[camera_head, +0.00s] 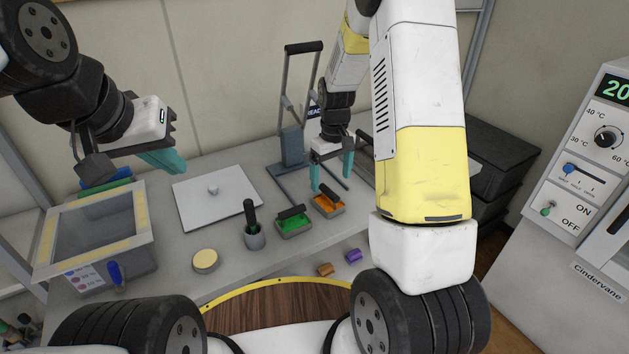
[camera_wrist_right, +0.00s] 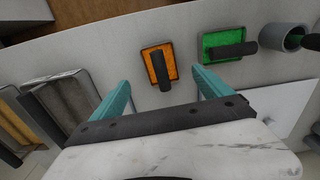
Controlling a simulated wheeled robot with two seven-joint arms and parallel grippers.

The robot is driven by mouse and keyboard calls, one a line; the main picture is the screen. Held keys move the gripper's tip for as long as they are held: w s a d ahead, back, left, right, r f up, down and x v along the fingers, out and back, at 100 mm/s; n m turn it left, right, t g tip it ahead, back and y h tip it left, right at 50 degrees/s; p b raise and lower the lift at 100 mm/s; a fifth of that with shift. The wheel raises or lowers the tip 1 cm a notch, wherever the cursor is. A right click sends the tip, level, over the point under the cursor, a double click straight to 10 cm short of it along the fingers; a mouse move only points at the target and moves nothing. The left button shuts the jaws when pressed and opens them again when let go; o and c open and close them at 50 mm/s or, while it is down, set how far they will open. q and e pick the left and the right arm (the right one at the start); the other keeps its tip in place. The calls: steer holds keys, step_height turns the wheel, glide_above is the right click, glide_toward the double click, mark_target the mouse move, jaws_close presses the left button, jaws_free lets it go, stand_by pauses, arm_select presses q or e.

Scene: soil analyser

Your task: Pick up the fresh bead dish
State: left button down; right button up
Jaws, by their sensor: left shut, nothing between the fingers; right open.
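Two small bead dishes with dark bar handles stand side by side on the grey bench. One holds orange beads (camera_head: 331,209) and also shows in the right wrist view (camera_wrist_right: 147,62); the other holds green beads (camera_head: 296,225) and lies right of it in that wrist view (camera_wrist_right: 216,40). No mark tells which is fresh. My right gripper (camera_head: 331,179) is open and empty, just behind and above the orange dish. In the wrist view its teal fingers (camera_wrist_right: 160,80) stand apart, with the orange dish's handle ahead between them. My left gripper (camera_head: 174,168) is shut and empty at the left, above the bench.
A grey cup (camera_head: 256,241) with a dark-handled tool stands left of the green dish. A flat white plate (camera_head: 190,207), a cream disc (camera_head: 205,261) and a framed box (camera_head: 140,262) are further left. A lever press (camera_head: 292,146) stands behind. Small orange (camera_head: 325,269) and purple (camera_head: 353,256) blocks lie in front.

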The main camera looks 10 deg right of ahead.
mark_target(329, 202)
steer(key=shift+w+f, duration=0.15)
steer(key=shift+f, duration=0.4)
steer(key=shift+w+f, duration=0.15)
steer(key=shift+f, duration=0.35)
steer(key=f, duration=0.7)
steer(key=shift+s+a, duration=0.1)
steer(key=shift+a, duration=0.1)
steer(key=shift+c, duration=0.2)
steer(key=c, duration=1.5)
steer(key=shift+c, duration=0.2)
